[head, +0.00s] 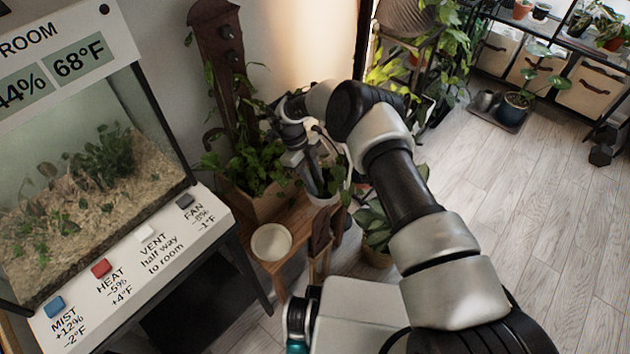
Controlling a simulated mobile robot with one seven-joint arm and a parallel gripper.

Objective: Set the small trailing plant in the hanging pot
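My gripper (308,160) points down beside the wooden plant stand, at the end of my raised arm. A small pale pot (322,199) with a pale strap or hanger at its right side shows just below the gripper; it looks like the hanging pot. Green leaves (328,181) show at its mouth, right under the fingertips. I cannot tell whether these leaves are the small trailing plant sitting in the pot or held over it. The fingers are small and partly hidden by leaves and the wrist, so their opening is unclear.
A wooden stand (296,222) holds a pale round saucer (271,242) and a leafy plant in a wooden box (252,205). A glass terrarium (90,190) with a button panel stands left. Open floor (500,190) lies right.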

